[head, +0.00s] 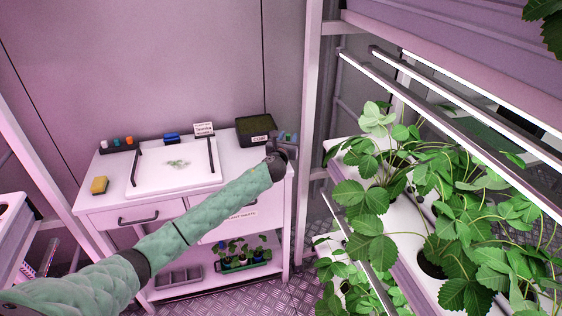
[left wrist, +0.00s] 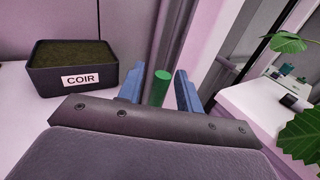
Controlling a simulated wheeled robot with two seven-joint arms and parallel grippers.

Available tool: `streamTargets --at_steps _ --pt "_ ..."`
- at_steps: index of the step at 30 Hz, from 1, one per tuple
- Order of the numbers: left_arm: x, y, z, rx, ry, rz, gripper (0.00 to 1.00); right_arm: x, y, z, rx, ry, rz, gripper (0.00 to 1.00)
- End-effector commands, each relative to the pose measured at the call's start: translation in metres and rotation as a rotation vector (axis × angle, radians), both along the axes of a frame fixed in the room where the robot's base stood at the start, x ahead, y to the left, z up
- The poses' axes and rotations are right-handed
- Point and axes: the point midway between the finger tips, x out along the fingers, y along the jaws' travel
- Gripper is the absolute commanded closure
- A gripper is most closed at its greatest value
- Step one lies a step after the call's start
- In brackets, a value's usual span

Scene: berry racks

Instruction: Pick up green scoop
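The green scoop shows in the left wrist view as a short green cylinder (left wrist: 161,88), probably its handle. My left gripper (left wrist: 159,90) has its two blue fingers spread on either side of this cylinder, with a small gap at each side. The rest of the scoop is hidden behind the gripper body. In the head view my left gripper (head: 288,137) is at the right end of the white workbench (head: 115,192), beside the coir tub. The scoop is too small there to make out clearly. My right gripper is not in view.
The black coir tub (head: 256,131) stands just left of the gripper and shows in the left wrist view (left wrist: 72,80). A rack post (head: 308,120) rises close on the right, with strawberry plants (head: 440,200) beyond.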

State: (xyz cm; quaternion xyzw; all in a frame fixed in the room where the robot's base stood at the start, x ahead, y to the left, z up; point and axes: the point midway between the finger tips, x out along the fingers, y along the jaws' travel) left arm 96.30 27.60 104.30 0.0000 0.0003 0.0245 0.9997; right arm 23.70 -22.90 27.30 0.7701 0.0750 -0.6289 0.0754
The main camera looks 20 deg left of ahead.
Motion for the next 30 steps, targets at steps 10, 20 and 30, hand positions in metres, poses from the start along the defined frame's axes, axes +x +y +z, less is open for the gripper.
streamTargets --at_steps 10,20,30 --pt "0.0 0.0 0.0 0.0 0.0 0.0 1.0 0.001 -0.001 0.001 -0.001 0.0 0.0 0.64" --pt "0.0 0.0 0.008 0.0 -0.003 -0.001 1.0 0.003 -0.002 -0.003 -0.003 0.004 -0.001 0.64" --pt "-0.006 -0.027 0.054 -0.002 -0.004 -0.004 1.0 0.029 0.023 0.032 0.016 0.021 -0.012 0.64"
